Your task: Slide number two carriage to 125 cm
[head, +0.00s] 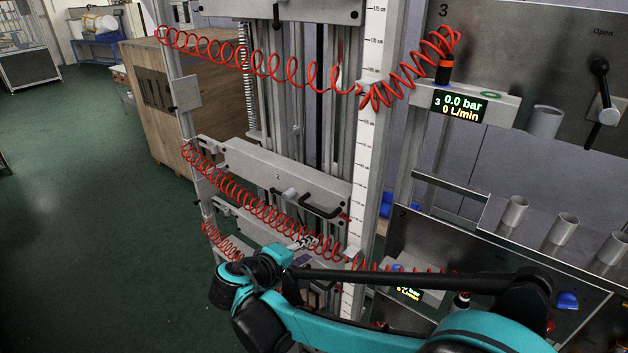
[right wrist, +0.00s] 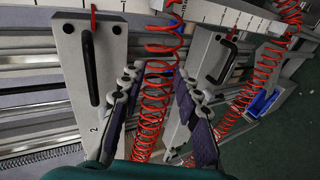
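The number two carriage (head: 270,168) is a grey plate marked 2 with a black bar handle (head: 322,208), on vertical rails left of a white scale (head: 366,150). The scale's figures beside it are too small to read. My right gripper (head: 303,243) is below this carriage in the head view. In the right wrist view, the carriage (right wrist: 88,65) and its handle (right wrist: 90,68) are left of the fingers. The dark-padded fingers (right wrist: 158,95) are apart, with a red coiled hose (right wrist: 153,105) showing between them. No handle is between them. My left gripper is not in view.
Another carriage (head: 290,10) is above. A lower one (head: 235,215) is partly hidden by my arm; a second handled plate (right wrist: 218,58) shows in the right wrist view. Red coiled hoses cross the rails. A panel (head: 500,250) with cups stands right. The floor left is clear.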

